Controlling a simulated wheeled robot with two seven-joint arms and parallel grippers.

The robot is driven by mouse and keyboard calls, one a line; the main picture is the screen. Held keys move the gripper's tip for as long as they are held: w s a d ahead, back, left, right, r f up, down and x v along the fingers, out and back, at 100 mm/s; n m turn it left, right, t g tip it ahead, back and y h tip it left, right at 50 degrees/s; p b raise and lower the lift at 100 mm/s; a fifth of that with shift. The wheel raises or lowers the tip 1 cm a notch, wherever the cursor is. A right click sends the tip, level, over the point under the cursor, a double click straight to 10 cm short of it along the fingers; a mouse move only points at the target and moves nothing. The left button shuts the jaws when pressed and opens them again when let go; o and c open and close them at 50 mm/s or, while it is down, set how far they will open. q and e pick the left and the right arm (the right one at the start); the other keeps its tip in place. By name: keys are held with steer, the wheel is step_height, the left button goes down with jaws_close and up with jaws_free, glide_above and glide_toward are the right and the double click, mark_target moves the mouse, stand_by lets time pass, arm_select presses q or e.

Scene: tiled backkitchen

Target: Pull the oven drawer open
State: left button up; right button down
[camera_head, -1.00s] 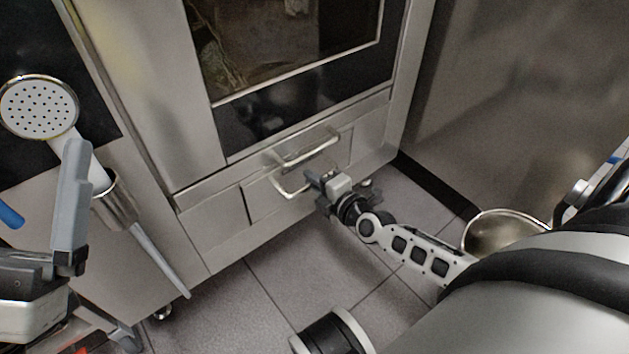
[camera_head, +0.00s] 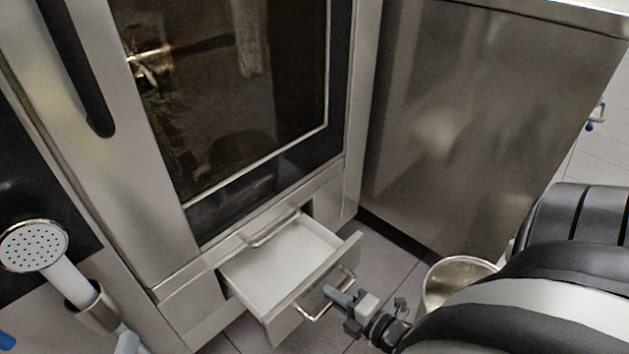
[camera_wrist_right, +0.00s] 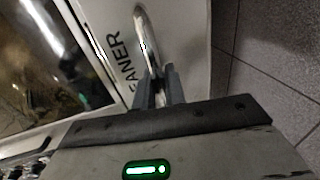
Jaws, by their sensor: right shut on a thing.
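The oven drawer (camera_head: 278,263) is pulled out from the base of the steel oven (camera_head: 175,205); its pale inside shows empty. Its front carries a curved metal handle (camera_head: 318,313). My right gripper (camera_head: 340,298) is at the handle and shut on it. In the right wrist view the two fingers (camera_wrist_right: 158,88) sit on either side of the lower end of the handle (camera_wrist_right: 146,35), against the drawer front with dark letters. My left gripper is not in the head view now.
A second handle (camera_head: 272,230) is on the oven just above the drawer. A metal bowl or pot (camera_head: 455,280) stands on the floor at right, near my arm. A spray head (camera_head: 34,246) hangs at far left. A steel cabinet side (camera_head: 455,120) bounds the right.

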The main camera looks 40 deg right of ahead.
arm_select(q)
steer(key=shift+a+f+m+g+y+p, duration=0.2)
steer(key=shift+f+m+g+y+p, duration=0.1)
steer(key=shift+p, duration=0.15)
arm_select(e)
steer(key=shift+f+v, duration=0.2)
steer(key=shift+v, duration=0.85)
steer(key=shift+f+v, duration=0.25)
steer(key=shift+v, duration=0.8)
steer(key=shift+s, duration=0.1)
steer(key=c, duration=1.5)
jaws_free()
